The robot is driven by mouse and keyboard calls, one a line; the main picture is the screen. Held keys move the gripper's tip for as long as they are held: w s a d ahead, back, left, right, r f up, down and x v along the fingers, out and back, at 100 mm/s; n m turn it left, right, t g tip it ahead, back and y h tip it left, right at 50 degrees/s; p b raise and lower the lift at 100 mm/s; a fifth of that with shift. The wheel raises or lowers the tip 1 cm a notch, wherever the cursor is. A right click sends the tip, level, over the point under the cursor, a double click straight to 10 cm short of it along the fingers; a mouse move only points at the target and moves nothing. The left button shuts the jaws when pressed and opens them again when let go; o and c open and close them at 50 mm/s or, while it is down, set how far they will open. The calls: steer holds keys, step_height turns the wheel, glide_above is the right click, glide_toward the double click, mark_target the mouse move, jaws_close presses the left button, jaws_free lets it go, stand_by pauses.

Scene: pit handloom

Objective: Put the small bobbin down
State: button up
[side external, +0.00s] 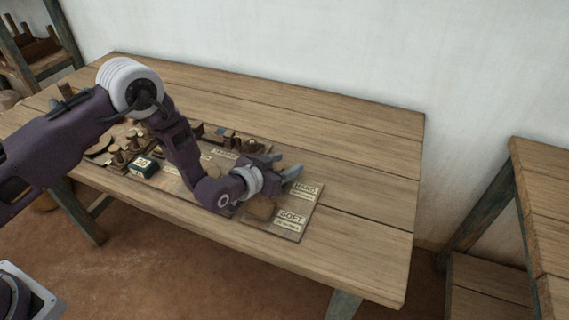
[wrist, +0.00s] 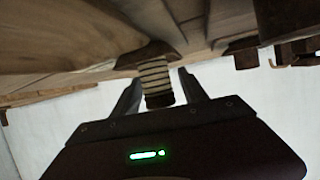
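The small bobbin (wrist: 155,78) shows in the wrist view as a short cylinder with pale and dark bands and a dark end. It lies between the two fingers of my gripper (wrist: 160,75). The fingers stand apart on either side of it. A narrow light gap shows beside the right finger, and contact at the fingertips is unclear. In the side view, my gripper (side external: 285,167) is low over the right part of the sorting board (side external: 313,207), near the HARD label (side external: 306,188). The bobbin cannot be made out there.
The SOFT label (side external: 292,218) is at the board's front right. The table (side external: 365,190) is bare to the right and behind. Another wooden table (side external: 545,165) stands at right.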

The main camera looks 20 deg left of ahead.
steer(key=shift+r, duration=0.2)
steer(key=v, duration=1.2)
steer(key=s+a+r+g+y, duration=0.1)
steer(key=a+r, duration=0.1)
steer(key=r, duration=0.4)
steer(key=s+a+r+n+g, duration=0.1)
steer(key=a+r, duration=0.2)
steer(key=r, duration=0.3)
steer(key=s+a+r+g+y, duration=0.1)
steer(key=a+r, duration=0.1)
steer(key=r, duration=0.3)
steer(key=s+a+r+g, duration=0.1)
steer(key=s+a+r, duration=0.1)
steer(key=s, duration=0.7)
steer(key=s+a+r+n+g+y, duration=0.1)
steer(key=s+a+r+g, duration=0.1)
steer(key=s, duration=0.7)
steer(key=s+a+r+n+g, duration=0.1)
steer(key=s+a+r, duration=0.2)
steer(key=s, duration=0.6)
steer(key=shift+s+a+g+y, duration=0.3)
steer(key=shift+a, duration=0.35)
